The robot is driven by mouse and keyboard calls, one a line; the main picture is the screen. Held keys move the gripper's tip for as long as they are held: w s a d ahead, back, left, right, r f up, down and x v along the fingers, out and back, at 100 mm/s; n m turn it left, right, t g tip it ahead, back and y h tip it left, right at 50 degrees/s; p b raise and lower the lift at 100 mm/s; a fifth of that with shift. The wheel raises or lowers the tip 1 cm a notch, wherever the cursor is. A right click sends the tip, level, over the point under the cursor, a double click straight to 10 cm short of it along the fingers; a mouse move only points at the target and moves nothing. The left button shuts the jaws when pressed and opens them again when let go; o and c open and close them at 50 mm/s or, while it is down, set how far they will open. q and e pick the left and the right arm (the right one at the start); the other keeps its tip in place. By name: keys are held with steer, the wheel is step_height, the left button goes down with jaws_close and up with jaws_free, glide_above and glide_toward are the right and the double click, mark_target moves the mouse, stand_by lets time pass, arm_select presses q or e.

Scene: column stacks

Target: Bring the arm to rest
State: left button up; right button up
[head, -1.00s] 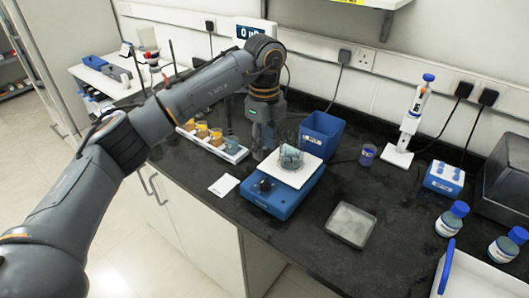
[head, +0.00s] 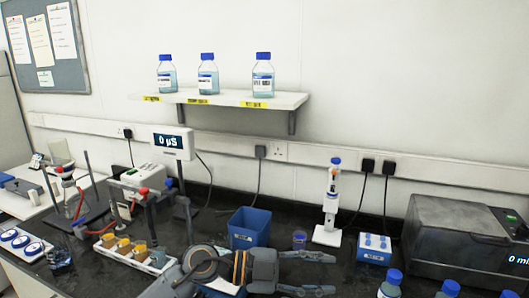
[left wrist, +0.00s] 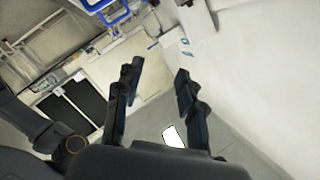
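My left arm comes in low in the head view, its dark wrist at the bottom edge. My left gripper (head: 328,273) points right, and its two fingers are spread apart with nothing between them. The left wrist view also shows the open, empty gripper (left wrist: 158,76), with floor and a pale wall beyond the fingers. My right gripper is not in view.
A blue bin (head: 248,230), a pipette on a stand (head: 328,208) and a blue tube rack (head: 374,249) stand behind the gripper. Blue-capped bottles (head: 390,284) stand at lower right. A wall shelf (head: 225,98) holds three bottles.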

arm_select(q)
steer(key=w+a+r+n+t+y, duration=0.1)
steer(key=w+a+r+n+t, duration=0.1)
steer(key=a+n+t, duration=0.55)
steer(key=w+a+r+n+t+y, duration=0.2)
steer(key=w+a+r+n+t, duration=0.15)
steer(key=n+t, duration=0.65)
steer(key=s+a+f+n+g+y, duration=0.4)
steer(key=a+f+n+y, duration=0.5)
steer(key=a+f+y, duration=0.75)
steer(key=s+a+f+m+g+h, duration=0.15)
steer(key=s+f+g, duration=0.35)
steer(key=s+f, duration=0.6)
steer(key=s+a+f+g+h, duration=0.2)
steer(key=s+f+g, duration=0.35)
steer(key=s, duration=0.95)
step_height(320, 180, down, 26)
steer(key=s+a+f+g, duration=0.2)
steer(key=s+f, duration=1.5)
steer(key=shift+s+a+y, duration=0.25)
steer(key=shift+a+y, duration=0.05)
steer(key=shift+a, duration=0.05)
